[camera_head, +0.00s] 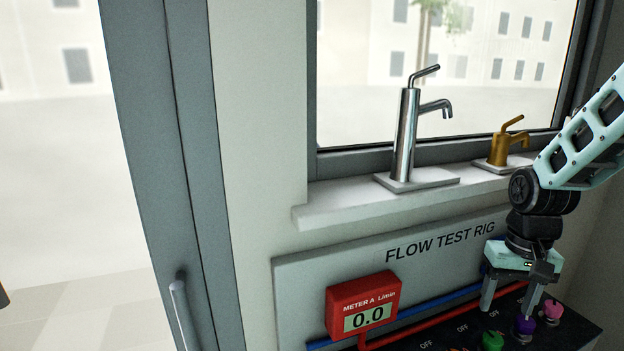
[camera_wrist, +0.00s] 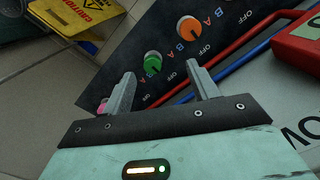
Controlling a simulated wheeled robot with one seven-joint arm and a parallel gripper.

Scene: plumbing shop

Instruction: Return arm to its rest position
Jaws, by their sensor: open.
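My gripper (camera_head: 508,304) is at the lower right of the head view, pointing down with its two fingers apart and nothing between them. It hangs over the dark knob panel of the flow test rig, with a purple knob (camera_head: 524,328) close under one finger. In the wrist view the spread fingers (camera_wrist: 160,76) show with the panel beyond them. My arm reaches in from the right edge of the head view. Whether a finger touches the purple knob I cannot tell.
Other knobs are pink (camera_head: 551,310), green (camera_head: 492,342) and orange (camera_wrist: 189,28). The red meter (camera_head: 364,305) reads 0.0. Red and blue pipes run along the rig. A chrome tap (camera_head: 406,135) and brass tap (camera_head: 505,145) stand on the sill. A yellow caution sign (camera_wrist: 85,15) is beyond the panel.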

